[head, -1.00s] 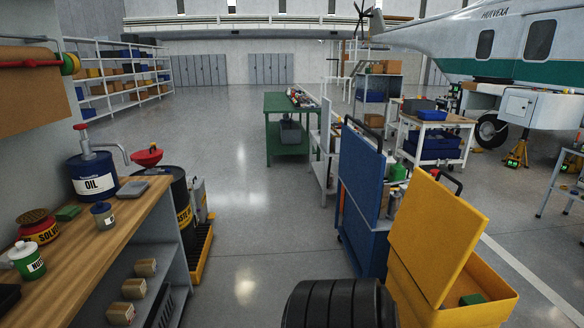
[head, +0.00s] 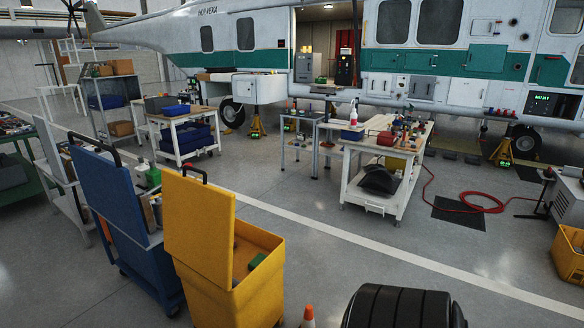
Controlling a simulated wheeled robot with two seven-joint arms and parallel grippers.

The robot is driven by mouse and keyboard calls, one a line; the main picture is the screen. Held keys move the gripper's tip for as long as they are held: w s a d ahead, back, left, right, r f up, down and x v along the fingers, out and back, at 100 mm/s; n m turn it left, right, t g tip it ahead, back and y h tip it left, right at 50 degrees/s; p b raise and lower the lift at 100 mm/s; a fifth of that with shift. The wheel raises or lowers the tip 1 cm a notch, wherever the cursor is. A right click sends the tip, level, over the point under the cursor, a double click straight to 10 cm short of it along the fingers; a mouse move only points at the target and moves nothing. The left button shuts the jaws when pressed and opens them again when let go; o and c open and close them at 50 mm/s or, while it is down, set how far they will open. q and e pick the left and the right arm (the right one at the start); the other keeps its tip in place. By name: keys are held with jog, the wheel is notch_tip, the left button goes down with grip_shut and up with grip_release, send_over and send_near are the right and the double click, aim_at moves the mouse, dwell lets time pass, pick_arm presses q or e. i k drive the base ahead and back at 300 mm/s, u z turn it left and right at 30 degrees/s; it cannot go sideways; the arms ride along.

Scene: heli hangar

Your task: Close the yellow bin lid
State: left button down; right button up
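The yellow bin (head: 225,300) stands on the floor left of centre in the head view. Its yellow lid (head: 199,232) is open and stands up steeply on the left side of the bin, with a dark handle (head: 186,170) at its top edge. The bin's opening shows on the right, with a small green item (head: 256,261) inside. Neither of my grippers is in view.
A blue bin (head: 125,225) with its lid up stands close to the left of the yellow bin. A black tyre (head: 403,308) and an orange cone (head: 308,316) are at the front. A white workbench (head: 358,187) stands behind. Open floor lies between.

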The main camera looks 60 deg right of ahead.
aim_at(198, 217)
jog(key=z, duration=2.25)
jog(key=i, duration=1)
jog(key=u, duration=0.05)
